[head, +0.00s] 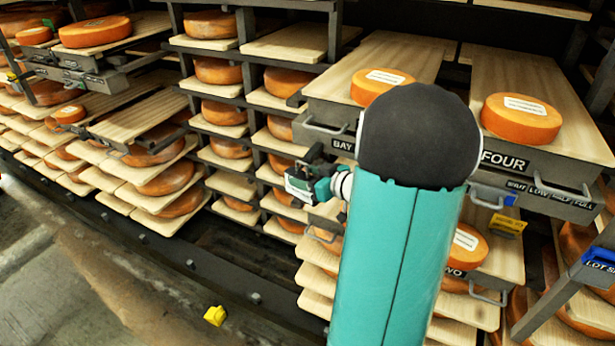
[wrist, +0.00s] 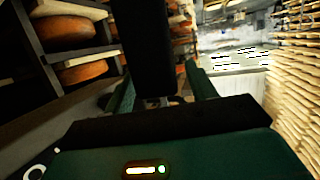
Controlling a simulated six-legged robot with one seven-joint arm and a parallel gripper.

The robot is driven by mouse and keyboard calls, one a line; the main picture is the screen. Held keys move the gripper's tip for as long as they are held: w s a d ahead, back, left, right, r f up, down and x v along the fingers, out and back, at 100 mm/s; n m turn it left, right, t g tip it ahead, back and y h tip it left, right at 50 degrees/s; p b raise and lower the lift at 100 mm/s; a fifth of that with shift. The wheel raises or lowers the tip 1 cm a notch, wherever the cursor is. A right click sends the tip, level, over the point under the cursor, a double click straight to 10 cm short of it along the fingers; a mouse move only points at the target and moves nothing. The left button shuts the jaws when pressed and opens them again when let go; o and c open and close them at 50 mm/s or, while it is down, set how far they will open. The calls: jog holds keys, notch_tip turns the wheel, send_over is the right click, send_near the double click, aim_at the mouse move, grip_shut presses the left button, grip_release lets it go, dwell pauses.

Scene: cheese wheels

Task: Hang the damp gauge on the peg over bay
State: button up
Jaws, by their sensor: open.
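My gripper (wrist: 158,76) is open in the wrist view, its two green fingers apart. A dark upright block (wrist: 150,40) shows between and beyond the fingers; I cannot tell what it is or whether they touch it. In the head view my gripper (head: 304,182) is beside the left shelf columns, partly hidden by my arm. I cannot surely pick out the damp gauge or its peg. A small yellow object (head: 215,315) lies on the floor at the lower left. A yellow-and-black item (head: 506,225) is under the drawer labelled FOUR (head: 503,160). A label reading BAY (head: 342,145) is partly covered by my arm.
Shelves of orange cheese wheels on boards fill the head view. Boards and drawers with handles (head: 330,131) jut out near my arm. A blue tag (head: 600,258) is at the right edge. The floor (head: 40,245) at the lower left is mostly clear.

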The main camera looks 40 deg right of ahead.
jog(key=v, duration=1.4)
jog(key=shift+w, duration=0.1)
jog(key=w+a+r+m+g+h, duration=0.2)
jog(key=w+a+r+m+h, duration=0.1)
jog(key=w+a+r+h, duration=0.6)
jog(key=s+a+f+n+g+y, duration=0.1)
jog(key=s+a+g+y, duration=0.2)
jog(key=a, duration=0.9)
jog(key=s+a+f+n+g+y, duration=0.1)
jog(key=s+a+g+y, duration=0.3)
jog(key=s+a, duration=0.4)
jog(key=a+f, duration=0.1)
jog(key=a, duration=0.4)
jog(key=shift+s+f+y, duration=0.2)
jog(key=shift+y, duration=0.2)
jog(key=shift+a, duration=0.1)
